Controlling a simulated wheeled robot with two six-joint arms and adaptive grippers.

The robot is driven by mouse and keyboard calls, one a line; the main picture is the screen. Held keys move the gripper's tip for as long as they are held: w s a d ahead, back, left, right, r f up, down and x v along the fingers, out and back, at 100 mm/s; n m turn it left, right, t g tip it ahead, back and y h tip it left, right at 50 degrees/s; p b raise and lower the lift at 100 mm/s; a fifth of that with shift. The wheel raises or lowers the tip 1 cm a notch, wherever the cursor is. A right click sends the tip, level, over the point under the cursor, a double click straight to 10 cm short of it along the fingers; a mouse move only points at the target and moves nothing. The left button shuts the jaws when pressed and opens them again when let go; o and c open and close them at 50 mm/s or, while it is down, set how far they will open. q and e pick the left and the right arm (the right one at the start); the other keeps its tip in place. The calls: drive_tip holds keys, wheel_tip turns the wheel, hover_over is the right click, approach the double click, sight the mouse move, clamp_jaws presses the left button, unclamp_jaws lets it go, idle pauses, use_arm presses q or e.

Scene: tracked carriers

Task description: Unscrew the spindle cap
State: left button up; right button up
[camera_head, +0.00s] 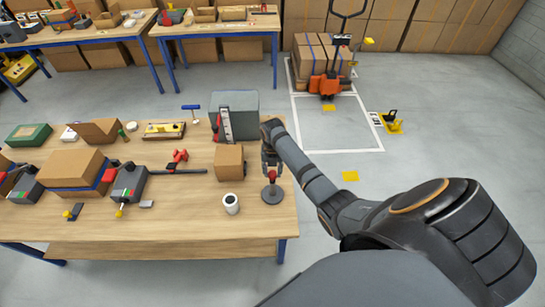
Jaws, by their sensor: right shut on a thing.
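My right gripper (271,170) points down at the right end of the wooden table. It is shut on a small red part, which I take to be the spindle cap (272,177). The cap is small here, and the fingers partly hide it. I cannot tell whether the cap still touches the spindle. My left gripper is not in view.
Larger boxes and tape dispensers stand at the left. The table front near the spindle is clear.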

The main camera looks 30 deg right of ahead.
drive_tip(key=shift+r, duration=1.8)
drive_tip(key=o, duration=0.4)
drive_tip(key=c, duration=0.5)
